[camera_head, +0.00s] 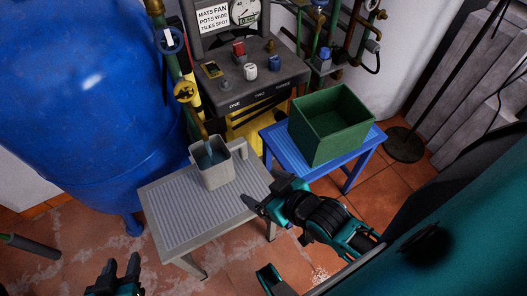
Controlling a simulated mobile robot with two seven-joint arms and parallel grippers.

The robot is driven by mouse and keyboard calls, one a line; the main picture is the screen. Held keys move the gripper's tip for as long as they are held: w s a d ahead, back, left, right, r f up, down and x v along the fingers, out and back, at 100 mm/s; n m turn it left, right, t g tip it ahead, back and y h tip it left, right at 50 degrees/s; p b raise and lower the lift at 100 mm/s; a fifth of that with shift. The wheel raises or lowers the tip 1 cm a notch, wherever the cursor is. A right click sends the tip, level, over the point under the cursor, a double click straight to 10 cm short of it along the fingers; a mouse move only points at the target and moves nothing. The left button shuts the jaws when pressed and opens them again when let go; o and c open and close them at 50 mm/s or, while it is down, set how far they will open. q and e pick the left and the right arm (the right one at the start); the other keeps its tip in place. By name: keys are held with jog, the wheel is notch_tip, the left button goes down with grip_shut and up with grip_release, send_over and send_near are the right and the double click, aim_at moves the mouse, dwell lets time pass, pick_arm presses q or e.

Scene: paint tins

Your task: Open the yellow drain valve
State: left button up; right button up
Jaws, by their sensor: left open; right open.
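The yellow drain valve (184,92) is a small round handwheel on the vertical pipe beside the big blue tank. Below it, the pipe's spout ends over a grey container (224,171) on the grey ribbed table (170,215). A bluish patch shows inside the container's mouth; I cannot tell if it is liquid. My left gripper (115,272) is open and empty at the bottom left, well below the valve. My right gripper (259,197) is open over the grey table's right edge, to the right of the container and apart from the valve.
The blue tank (75,95) fills the left side. A dark control panel (245,78) with knobs stands behind the container. A green bin (331,130) sits on a blue table (284,150) at right. The grey table's left half is clear.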

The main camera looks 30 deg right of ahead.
jog(key=shift+w+a+f+b, duration=0.1)
jog(key=shift+a+f+b, duration=0.05)
jog(key=shift+f+b, duration=0.35)
jog(key=shift+w+a+f+b, duration=0.1)
jog(key=shift+f+b, duration=0.35)
jog(key=shift+f, duration=0.05)
notch_tip(320, 180, up, 6)
jog(key=d+p, duration=0.1)
jog(key=p, duration=0.7)
jog(key=shift+s+d+h, duration=0.3)
jog(key=shift+s+d, duration=0.05)
jog(key=shift+s, duration=0.1)
jog(key=shift+a, duration=0.15)
